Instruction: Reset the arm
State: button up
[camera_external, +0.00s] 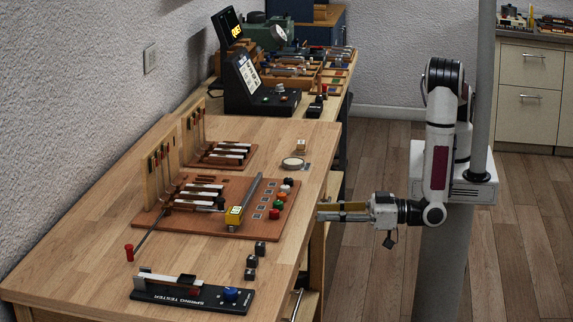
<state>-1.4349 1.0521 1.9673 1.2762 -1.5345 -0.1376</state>
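My gripper (330,212) is at the right edge of the wooden workbench (95,262), pointing left, roughly level with the bench top. Its long fingers look empty, but the view is side-on and too small to tell whether they are apart. My white and black arm (440,150) is bent, with its upper part upright beside a grey pole and its wrist low. A piano action model on a brown board (185,222) lies on the bench to the left of my gripper, apart from it.
A yellow-ended grey bar (235,215) and coloured knobs (277,205) are on the board. Dark cubes (252,261) and a spring tester (192,295) sit at the front. A round pale dish (293,163) and a black instrument (262,100) are farther back. Open floor lies right of the bench.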

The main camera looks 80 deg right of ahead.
jog(key=shift+s, duration=0.1)
dwell(0.6)
jog(key=s+a+f+n+g+y, duration=0.1)
jog(key=s+a+f+n+g, duration=0.1)
jog(key=s+f+g, duration=0.4)
jog(key=s+a+f+n+g+y, duration=0.1)
jog(key=s+a+f+n+g, duration=0.15)
jog(key=f+g, duration=0.4)
jog(key=d+r+g+h, duration=0.2)
jog(key=d+r+g, duration=0.3)
jog(key=d+r, duration=1.45)
jog(key=d+r+m+t+h, duration=0.1)
jog(key=d+r, duration=0.4)
jog(key=d, duration=0.6)
jog(key=d+r+m+t+h, duration=0.1)
jog(key=d+r, duration=0.4)
jog(key=d, duration=0.6)
jog(key=s+d+r+m+t, duration=0.1)
jog(key=d+r+m+t, duration=0.2)
jog(key=d, duration=0.7)
jog(key=shift+d+r+m+h, duration=0.4)
jog(key=shift+r+m, duration=0.35)
jog(key=shift+r, duration=0.5)
jog(key=shift+s, duration=0.1)
